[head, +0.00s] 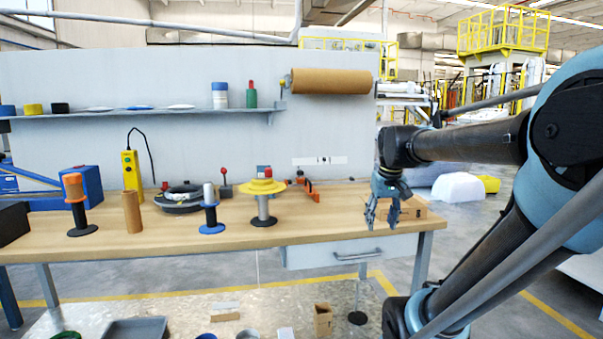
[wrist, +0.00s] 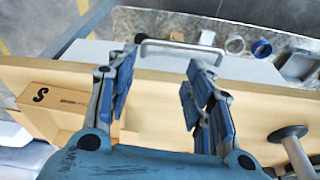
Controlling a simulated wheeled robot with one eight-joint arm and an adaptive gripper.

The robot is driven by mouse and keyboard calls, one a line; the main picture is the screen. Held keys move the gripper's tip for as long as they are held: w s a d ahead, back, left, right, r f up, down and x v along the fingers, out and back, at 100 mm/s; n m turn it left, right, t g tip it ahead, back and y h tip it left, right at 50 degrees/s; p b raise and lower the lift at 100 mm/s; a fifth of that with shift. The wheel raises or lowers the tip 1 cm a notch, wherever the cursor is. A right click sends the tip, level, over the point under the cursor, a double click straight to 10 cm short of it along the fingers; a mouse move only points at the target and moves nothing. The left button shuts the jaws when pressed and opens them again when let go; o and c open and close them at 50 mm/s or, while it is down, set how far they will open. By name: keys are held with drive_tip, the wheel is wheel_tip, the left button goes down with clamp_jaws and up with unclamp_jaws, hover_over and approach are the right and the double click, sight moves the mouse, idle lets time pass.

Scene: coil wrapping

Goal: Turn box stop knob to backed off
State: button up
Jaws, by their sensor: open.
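My gripper (head: 382,216) hangs fingers-down over the right end of the workbench in the head view. In the wrist view my gripper (wrist: 160,82) is open, with bare tabletop between its fingers. A cardboard box (head: 418,209) stands just right of and behind the fingers.
A yellow flanged spool (head: 262,188) stands mid-bench; its dark base and stem may be the post (wrist: 290,135) in the wrist view. The bench (head: 330,218) is clear between spool and gripper. A drawer handle (head: 358,255) projects from the front. A brown roll (head: 330,81) hangs above.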

drive_tip(key=w+a+r+n, duration=0.1)
drive_tip(key=w+a+r, duration=0.3)
drive_tip(key=w+r, duration=0.65)
wheel_tip(320, 180, up, 8)
drive_tip(key=n+y, duration=0.2)
drive_tip(key=n, duration=0.2)
hover_over(300, 173)
drive_tip(key=s+d, duration=0.4)
drive_tip(key=shift+t, duration=0.4)
drive_tip(key=x, duration=1.7)
drive_tip(key=shift+a, duration=0.1)
drive_tip(key=shift+c, duration=0.4)
drive_tip(key=c, duration=1)
